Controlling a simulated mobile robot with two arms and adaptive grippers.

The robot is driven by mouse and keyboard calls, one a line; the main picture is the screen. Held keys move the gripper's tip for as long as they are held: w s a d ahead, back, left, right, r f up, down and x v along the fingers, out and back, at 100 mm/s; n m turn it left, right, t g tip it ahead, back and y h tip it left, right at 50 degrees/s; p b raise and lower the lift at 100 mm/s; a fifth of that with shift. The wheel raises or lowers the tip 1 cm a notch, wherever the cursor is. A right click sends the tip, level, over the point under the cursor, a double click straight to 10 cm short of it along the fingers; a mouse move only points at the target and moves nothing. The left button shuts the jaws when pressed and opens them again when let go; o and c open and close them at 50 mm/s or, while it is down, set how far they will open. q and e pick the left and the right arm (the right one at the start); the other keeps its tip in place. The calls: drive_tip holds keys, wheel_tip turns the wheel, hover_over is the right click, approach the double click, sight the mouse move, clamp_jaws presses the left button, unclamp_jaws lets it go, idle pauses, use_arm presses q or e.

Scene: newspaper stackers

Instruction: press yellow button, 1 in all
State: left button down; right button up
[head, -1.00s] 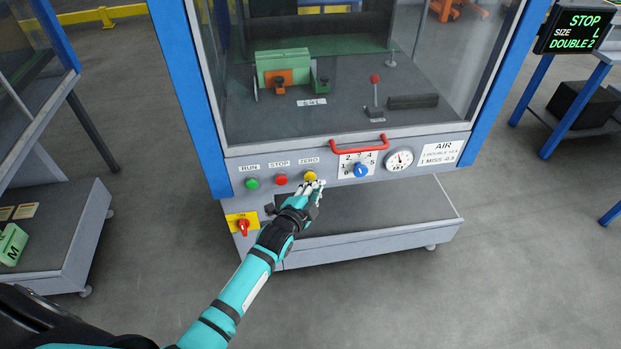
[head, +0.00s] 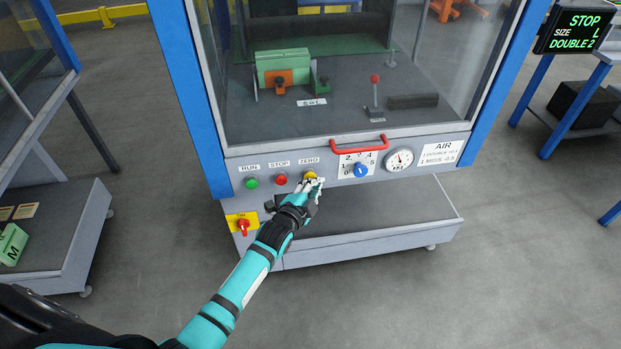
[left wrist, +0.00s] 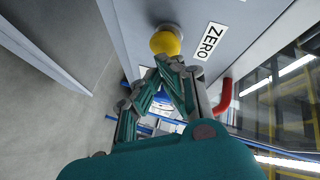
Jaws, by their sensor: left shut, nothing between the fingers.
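The yellow button (head: 310,175) sits on the grey front panel under the ZERO label, right of the red and green buttons. It shows large in the left wrist view (left wrist: 166,41), beside the ZERO label (left wrist: 210,41). My left gripper (head: 313,184) is shut and empty, its fingertips at the button's lower edge. In the left wrist view the closed fingertips (left wrist: 170,62) are right at the button; I cannot tell whether they touch it. The fingers hide part of the button in the head view. My right gripper is not in view.
The green RUN button (head: 252,183) and red STOP button (head: 281,179) are to the left. A red handle (head: 358,145), blue dial (head: 361,170) and gauge (head: 399,160) are to the right. A red switch on a yellow plate (head: 243,226) is lower left. A grey shelf (head: 390,212) juts out below.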

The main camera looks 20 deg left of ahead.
use_arm(q)
drive_tip(key=shift+w+a, duration=0.25)
drive_tip(key=shift+w, duration=0.2)
idle(0.8)
drive_tip(key=shift+s, duration=0.1)
drive_tip(key=shift+s+d+p, duration=0.45)
drive_tip(key=shift+s, duration=0.3)
drive_tip(key=s, duration=0.1)
drive_tip(key=s+d+p, duration=0.1)
drive_tip(key=s, duration=0.1)
drive_tip(key=s+d+p, duration=0.1)
drive_tip(key=shift+s+d, duration=0.15)
drive_tip(key=shift+d, duration=0.1)
idle(0.7)
